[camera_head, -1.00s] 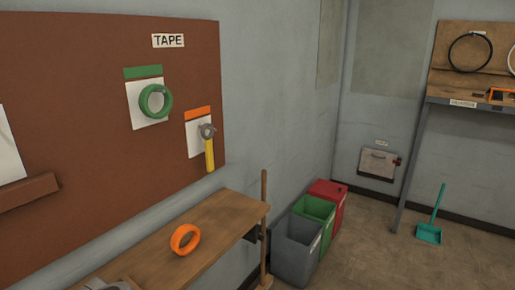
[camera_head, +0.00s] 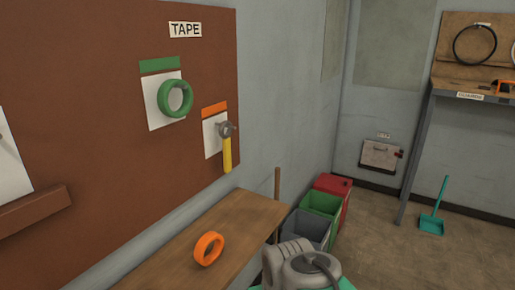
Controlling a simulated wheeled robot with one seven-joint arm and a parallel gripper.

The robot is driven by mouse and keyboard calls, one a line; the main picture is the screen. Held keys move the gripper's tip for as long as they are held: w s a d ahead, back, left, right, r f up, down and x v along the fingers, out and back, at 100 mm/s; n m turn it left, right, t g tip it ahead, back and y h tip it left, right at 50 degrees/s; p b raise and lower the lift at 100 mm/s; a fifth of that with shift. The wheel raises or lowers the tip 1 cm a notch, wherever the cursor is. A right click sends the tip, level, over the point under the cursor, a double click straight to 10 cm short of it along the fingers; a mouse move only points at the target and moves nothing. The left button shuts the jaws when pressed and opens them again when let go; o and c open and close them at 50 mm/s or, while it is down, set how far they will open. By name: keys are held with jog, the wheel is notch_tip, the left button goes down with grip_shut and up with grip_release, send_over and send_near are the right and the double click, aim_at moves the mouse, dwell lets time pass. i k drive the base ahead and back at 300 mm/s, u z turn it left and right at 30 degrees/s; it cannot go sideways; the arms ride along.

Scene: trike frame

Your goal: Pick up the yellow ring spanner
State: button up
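The yellow ring spanner (camera_head: 227,153) hangs upright on the brown board, with its grey ring end (camera_head: 227,130) at the top and its yellow handle pointing down. It hangs in front of a white card with an orange strip (camera_head: 214,108). A grey and green part of my arm shows at the bottom centre, below and to the right of the spanner and well apart from it. My gripper's fingers are not in view.
A green tape roll (camera_head: 163,98) hangs on the board (camera_head: 90,110) under a TAPE label. An orange tape roll (camera_head: 199,249) stands on the wooden shelf (camera_head: 236,222) below. Grey, green and red bins (camera_head: 310,229) stand on the floor beyond, near a teal dustpan (camera_head: 431,224).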

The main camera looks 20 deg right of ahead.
aim_at(226, 139)
jog(key=u, duration=4.45)
jog(key=k, duration=2.55)
jog(key=z, duration=0.35)
